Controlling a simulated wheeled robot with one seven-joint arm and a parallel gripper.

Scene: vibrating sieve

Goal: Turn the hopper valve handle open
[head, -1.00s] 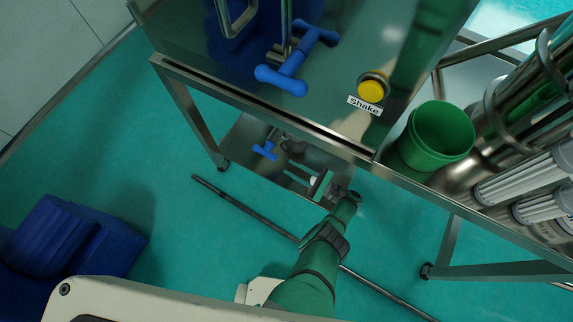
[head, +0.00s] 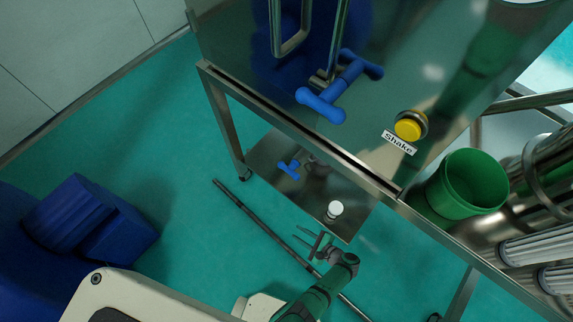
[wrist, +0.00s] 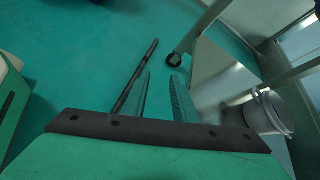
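A blue T-shaped valve handle (head: 350,78) stands out from the steel machine front at the top centre of the head view. A smaller blue T shape (head: 289,170) shows lower down at the bottom shelf; I cannot tell whether it is a second handle or a reflection. My gripper (head: 308,236) is well below the upper handle, just off the front edge of the shelf. In the wrist view my gripper (wrist: 160,76) has its two fingers apart with nothing between them. No handle shows in the wrist view.
A white-topped jar (head: 335,208) stands on the lower shelf (head: 265,158), close to my gripper. A yellow Shake button (head: 410,127) and a green bucket (head: 468,184) are to the right. A dark rod (head: 240,208) crosses the teal floor. Blue objects (head: 90,222) are at left.

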